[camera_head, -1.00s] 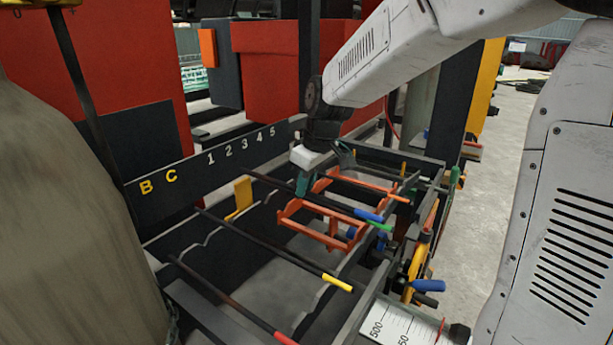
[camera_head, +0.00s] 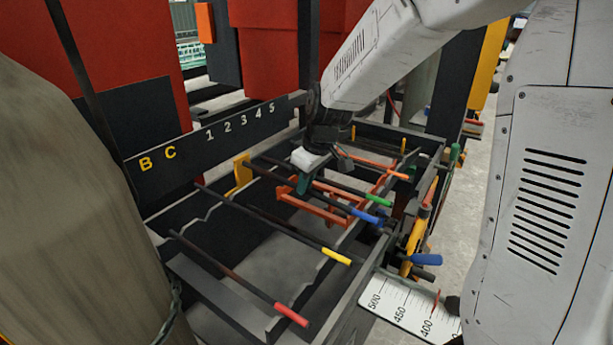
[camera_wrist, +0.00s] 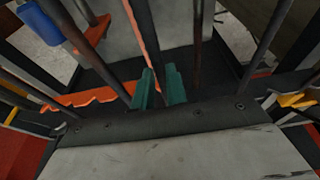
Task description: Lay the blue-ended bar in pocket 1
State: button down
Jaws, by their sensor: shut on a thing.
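My gripper (camera_head: 303,184) is shut on the dark blue-ended bar, with its teal fingertips around it. The bar's blue end (camera_head: 365,217) points to the front right, left of the green end (camera_head: 378,200) of another bar. The bar lies over the orange notched frame (camera_head: 310,205); whether it touches the frame is unclear. The number 1 (camera_head: 210,136) is on the dark board (camera_head: 185,155) behind; pocket 1 itself is hard to pick out. In the wrist view, a bar runs between the teal fingers (camera_wrist: 162,88).
A yellow-ended bar (camera_head: 335,256) and a red-ended bar (camera_head: 290,315) lie to the left over the dark notched rack (camera_head: 330,280). An orange-ended bar (camera_head: 397,174) is to the right. A yellow upright piece (camera_head: 242,170) stands at the back. A scale plate (camera_head: 405,310) is in front.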

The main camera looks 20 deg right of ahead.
jog(key=shift+f, duration=0.25)
jog(key=c, duration=1.3)
grip_release()
jog(key=shift+c, duration=0.2)
jog(key=v, duration=0.7)
jog(key=shift+r, duration=0.4)
jog(key=shift+s+f+m, duration=0.1)
jog(key=shift+s+m, duration=0.1)
jog(key=shift+m, duration=0.1)
jog(key=s+d+r+m, duration=0.1)
jog(key=s+m, duration=0.2)
jog(key=s, duration=1.1)
jog(key=s+r+m+g+h, duration=0.1)
jog(key=s+m, duration=0.2)
jog(key=s, duration=1.1)
jog(key=shift+s+d+r+h, duration=0.3)
jog(key=shift+d, duration=0.1)
